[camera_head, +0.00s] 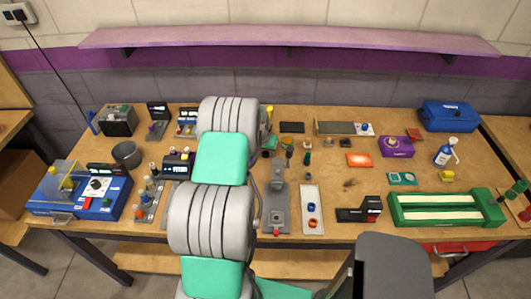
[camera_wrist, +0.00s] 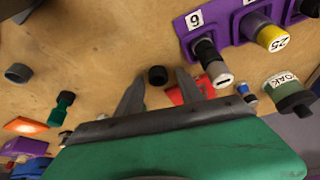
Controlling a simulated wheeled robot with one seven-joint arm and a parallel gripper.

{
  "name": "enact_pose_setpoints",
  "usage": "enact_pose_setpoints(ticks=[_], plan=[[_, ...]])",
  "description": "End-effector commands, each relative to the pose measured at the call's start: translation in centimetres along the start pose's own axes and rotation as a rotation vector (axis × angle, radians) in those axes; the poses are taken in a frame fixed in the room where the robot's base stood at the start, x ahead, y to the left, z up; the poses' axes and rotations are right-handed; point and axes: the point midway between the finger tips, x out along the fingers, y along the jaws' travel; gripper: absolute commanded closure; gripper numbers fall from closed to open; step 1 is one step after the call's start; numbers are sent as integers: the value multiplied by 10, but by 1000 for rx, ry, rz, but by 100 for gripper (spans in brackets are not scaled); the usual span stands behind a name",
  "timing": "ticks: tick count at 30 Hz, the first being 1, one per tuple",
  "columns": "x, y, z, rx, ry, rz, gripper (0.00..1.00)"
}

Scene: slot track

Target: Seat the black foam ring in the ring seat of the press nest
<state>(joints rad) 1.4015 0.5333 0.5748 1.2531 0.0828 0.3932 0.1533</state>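A small black ring (camera_wrist: 158,76), which looks like the foam ring, lies on the wooden bench in the wrist view. My gripper (camera_wrist: 161,80) is open, with its two grey fingers apart on either side of the ring in the picture. The fingers do not appear to touch it, and its height above the bench is unclear. In the head view my arm hides the gripper, and I cannot pick out the ring. A grey upright fixture with a square seat on its base (camera_head: 277,215), possibly the press nest, stands just right of my arm.
A red piece (camera_wrist: 186,93) lies close to the right finger. A purple rack (camera_wrist: 235,22) with numbered pegs, a jar marked OAK (camera_wrist: 289,96), a green-and-black piece (camera_wrist: 62,108) and a dark grey round piece (camera_wrist: 18,73) are around. A white plate (camera_head: 311,222) stands beside the grey fixture.

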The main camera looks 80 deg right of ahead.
Motion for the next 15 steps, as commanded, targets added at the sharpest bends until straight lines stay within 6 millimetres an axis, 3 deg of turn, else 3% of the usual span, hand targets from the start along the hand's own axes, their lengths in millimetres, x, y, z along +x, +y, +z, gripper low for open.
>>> enact_pose_setpoints(ticks=[15], plan=[[0,1,0,1,0,0,99]])
